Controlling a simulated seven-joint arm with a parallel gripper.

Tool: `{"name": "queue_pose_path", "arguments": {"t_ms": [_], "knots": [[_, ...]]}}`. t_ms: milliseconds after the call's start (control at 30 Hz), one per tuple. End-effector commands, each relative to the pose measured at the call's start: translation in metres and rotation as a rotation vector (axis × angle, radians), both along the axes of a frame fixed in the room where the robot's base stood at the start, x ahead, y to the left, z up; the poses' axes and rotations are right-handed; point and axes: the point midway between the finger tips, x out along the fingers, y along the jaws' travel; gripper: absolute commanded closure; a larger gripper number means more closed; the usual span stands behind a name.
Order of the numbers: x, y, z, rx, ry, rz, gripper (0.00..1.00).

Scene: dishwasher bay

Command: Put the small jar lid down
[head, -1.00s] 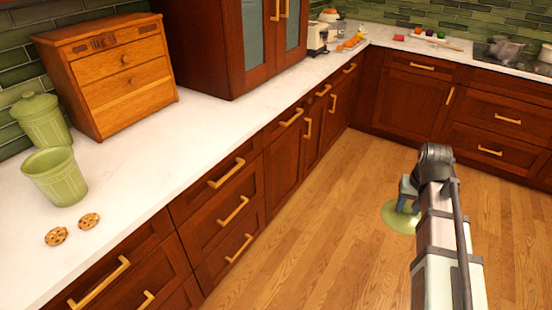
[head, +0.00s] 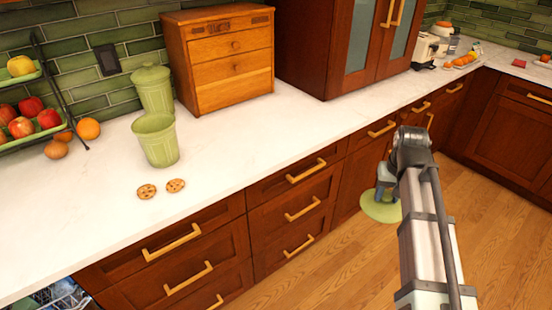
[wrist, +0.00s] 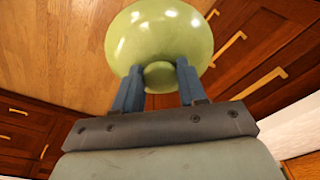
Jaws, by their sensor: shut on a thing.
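The small jar lid (head: 381,207) is a round, glossy green disc. It hangs in the air in front of the drawers in the head view, over the wood floor. In the wrist view the lid (wrist: 160,38) fills the top middle, with its round knob between the blue fingers. My gripper (wrist: 160,80) is shut on that knob. In the head view my gripper (head: 383,190) is partly hidden behind my arm. On the counter an open green jar (head: 157,142) stands without a lid, in front of a lidded green jar (head: 152,90).
The white counter (head: 240,145) has free room right of the open jar. Two cookies (head: 147,191) lie in front of it. A wooden drawer box (head: 222,60) stands behind, and a tiered fruit rack (head: 35,130) at left. An open dishwasher (head: 60,297) shows at lower left.

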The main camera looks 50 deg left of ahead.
Motion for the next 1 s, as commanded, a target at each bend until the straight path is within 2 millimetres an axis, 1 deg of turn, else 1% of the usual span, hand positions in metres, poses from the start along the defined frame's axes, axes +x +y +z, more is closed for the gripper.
{"name": "queue_pose_path", "arguments": {"t_ms": [33, 267, 300, 467, 767, 800, 967, 1000], "knots": [[-0.007, 0.02, 0.004, 0.0, -0.001, 0.029, 1.0], [-0.047, 0.092, 0.019, 0.0, 0.0, 0.147, 1.0], [-0.055, 0.105, 0.022, 0.001, 0.0, 0.168, 1.0], [-0.089, 0.156, 0.034, 0.0, 0.0, 0.255, 1.0], [-0.162, 0.253, 0.061, 0.001, 0.001, 0.431, 1.0], [-0.173, 0.266, 0.066, 0.0, 0.001, 0.457, 1.0], [-0.217, 0.319, 0.083, 0.001, 0.001, 0.565, 1.0], [-0.228, 0.332, 0.088, 0.001, 0.001, 0.594, 1.0]]}}
